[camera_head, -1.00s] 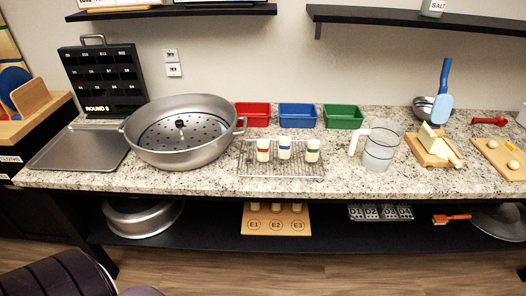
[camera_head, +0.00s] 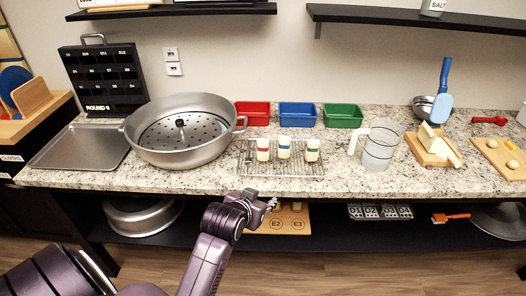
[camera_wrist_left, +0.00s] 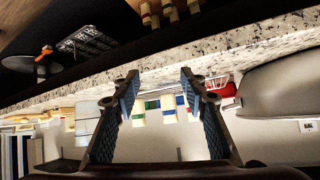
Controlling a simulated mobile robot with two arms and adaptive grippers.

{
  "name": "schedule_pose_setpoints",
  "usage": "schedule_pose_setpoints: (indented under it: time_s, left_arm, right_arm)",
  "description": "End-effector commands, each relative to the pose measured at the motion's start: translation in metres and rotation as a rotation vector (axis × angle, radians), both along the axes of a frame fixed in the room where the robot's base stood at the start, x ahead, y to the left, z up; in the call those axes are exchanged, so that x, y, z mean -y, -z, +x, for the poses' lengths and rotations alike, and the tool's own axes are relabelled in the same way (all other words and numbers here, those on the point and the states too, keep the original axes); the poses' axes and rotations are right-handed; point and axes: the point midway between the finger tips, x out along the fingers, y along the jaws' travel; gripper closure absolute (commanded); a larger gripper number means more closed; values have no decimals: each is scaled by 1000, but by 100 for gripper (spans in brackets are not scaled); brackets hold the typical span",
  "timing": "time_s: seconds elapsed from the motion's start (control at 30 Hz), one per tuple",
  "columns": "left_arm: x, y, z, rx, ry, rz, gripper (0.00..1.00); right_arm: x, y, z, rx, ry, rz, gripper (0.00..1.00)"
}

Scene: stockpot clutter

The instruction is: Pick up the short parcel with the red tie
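A short whitish parcel with a red tie (camera_head: 263,150) stands upright at the left of a wire rack (camera_head: 250,172) on the counter. A parcel with a blue tie (camera_head: 284,148) and one with a green tie (camera_head: 312,150) stand to its right. My left gripper (camera_head: 268,203) is in front of the counter edge, lower than the rack and apart from the parcels. In the left wrist view, which is upside down, its fingers (camera_wrist_left: 160,88) are open with nothing gripped; the rack parcels show small beyond them. My right gripper is not in view.
A large steel pot (camera_head: 180,145) stands left of the rack. Red (camera_head: 252,115), blue (camera_head: 297,116) and green (camera_head: 343,116) bins stand behind; a measuring jug (camera_head: 380,150) is to the right. The lower shelf holds a wooden board (camera_head: 300,225), partly hidden by my arm.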

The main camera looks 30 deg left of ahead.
Motion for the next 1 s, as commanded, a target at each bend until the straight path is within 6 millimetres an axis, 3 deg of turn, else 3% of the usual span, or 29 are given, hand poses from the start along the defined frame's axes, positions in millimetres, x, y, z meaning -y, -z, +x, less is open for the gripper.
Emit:
schedule_pose_setpoints:
  time_s: [0.03, 0.13, 0.33, 0.47, 1.0]
  left_arm:
    - [-15, -19, 24, 69, -34, -2, 60]
    - [-44, -50, 59, 190, -95, -3, 60]
    - [-77, -89, 94, 331, -168, -6, 60]
    - [-85, -94, 105, 355, -181, -6, 60]
    - [-96, -74, 142, 354, -181, -6, 60]
  right_arm:
    - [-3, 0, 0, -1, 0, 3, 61]
    - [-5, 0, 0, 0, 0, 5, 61]
    - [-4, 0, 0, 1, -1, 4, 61]
    - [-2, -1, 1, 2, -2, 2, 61]
    - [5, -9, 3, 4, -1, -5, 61]
